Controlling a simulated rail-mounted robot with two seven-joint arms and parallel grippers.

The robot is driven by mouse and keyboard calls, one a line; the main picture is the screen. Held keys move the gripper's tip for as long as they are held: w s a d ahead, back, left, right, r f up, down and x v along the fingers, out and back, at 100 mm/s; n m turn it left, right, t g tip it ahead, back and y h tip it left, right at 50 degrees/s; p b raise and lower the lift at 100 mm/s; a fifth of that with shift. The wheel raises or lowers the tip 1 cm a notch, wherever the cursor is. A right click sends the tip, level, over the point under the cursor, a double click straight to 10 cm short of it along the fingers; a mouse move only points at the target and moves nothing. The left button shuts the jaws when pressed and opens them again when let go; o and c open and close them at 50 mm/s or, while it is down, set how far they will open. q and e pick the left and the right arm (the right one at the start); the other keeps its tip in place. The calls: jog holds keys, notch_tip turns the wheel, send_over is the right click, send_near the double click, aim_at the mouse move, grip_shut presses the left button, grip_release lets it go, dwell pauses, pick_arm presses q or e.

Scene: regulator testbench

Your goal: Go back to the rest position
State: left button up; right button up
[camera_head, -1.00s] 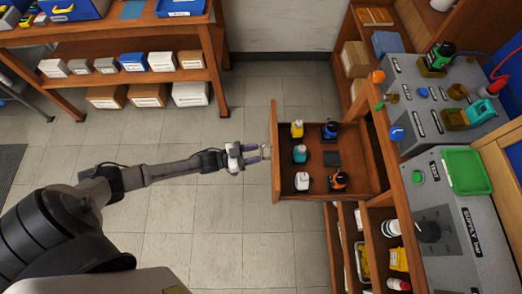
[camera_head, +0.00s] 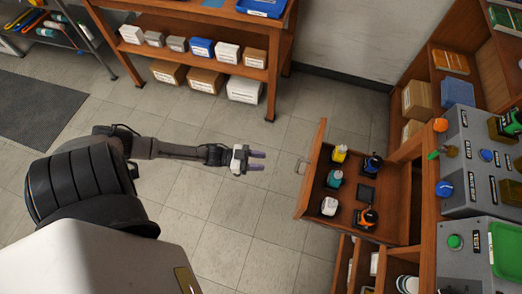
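My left gripper (camera_head: 256,161) shows in the head view at the end of my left arm, which comes in from the left. Its two fingers point right and stand apart with a gap between them, empty. It is over the grey tile floor, to the left of the open drawer (camera_head: 311,172) and apart from its handle (camera_head: 300,167). The drawer holds several small items, among them a yellow bottle (camera_head: 340,153), a teal bottle (camera_head: 335,178), a white bottle (camera_head: 329,206) and an orange and black item (camera_head: 366,218). My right gripper is not in view.
A wooden shelf with boxes (camera_head: 201,48) stands at the back. The workbench with grey panels (camera_head: 470,180) is at the right, with a green tray (camera_head: 507,245). A dark mat (camera_head: 40,108) lies at the left. The floor around my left gripper is clear.

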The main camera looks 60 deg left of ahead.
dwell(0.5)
pick_arm(q)
jog(key=a+f+g+y, duration=0.4)
jog(key=f+g+y, duration=0.1)
jog(key=f+y, duration=0.35)
jog(key=s+d+r+n+g+y, duration=0.2)
jog(key=s+d+r+g, duration=0.15)
jog(key=d+r, duration=0.35)
jog(key=s+d+r+n+g+y, duration=0.1)
jog(key=s+d+r+g+y, duration=0.1)
jog(key=s+d+r, duration=0.5)
jog(key=s+d+n+h, duration=0.2)
jog(key=n, duration=0.1)
notch_tip(320, 180, up, 25)
jog(key=p, duration=2.4)
jog(key=shift+r+m, duration=0.2)
jog(key=shift+m, duration=0.1)
jog(key=shift+s, duration=0.1)
